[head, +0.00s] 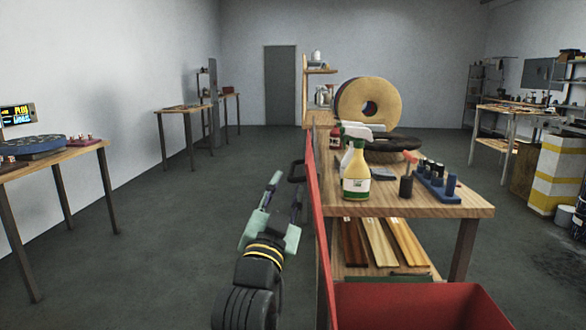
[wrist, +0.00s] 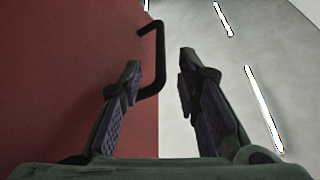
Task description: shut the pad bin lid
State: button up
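The red pad bin (head: 420,305) stands at the bottom right of the head view. Its red lid (head: 318,220) is open and stands upright, seen nearly edge-on. A black bar handle (head: 297,168) sticks out from the lid's left side. My gripper (head: 285,192) is left of the lid, close to the handle. In the wrist view the lid (wrist: 70,70) fills the left side. The handle (wrist: 160,65) shows between the two spread fingertips of my gripper (wrist: 160,72). The fingers are not closed on it; whether they touch it I cannot tell.
A wooden workbench (head: 460,205) with a yellow spray bottle (head: 356,178), a blue rack (head: 435,182) and a large buffing wheel (head: 350,98) stands behind the bin. Another table (head: 60,165) stands at the left. The floor (head: 150,260) left of my arm is clear.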

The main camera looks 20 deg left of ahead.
aim_at(292, 171)
jog(key=p+x, duration=0.1)
jog(key=x, duration=0.4)
jog(key=shift+w+r, duration=0.2)
jog(key=shift+w, duration=0.15)
jog(key=shift+c, duration=0.4)
grip_shut()
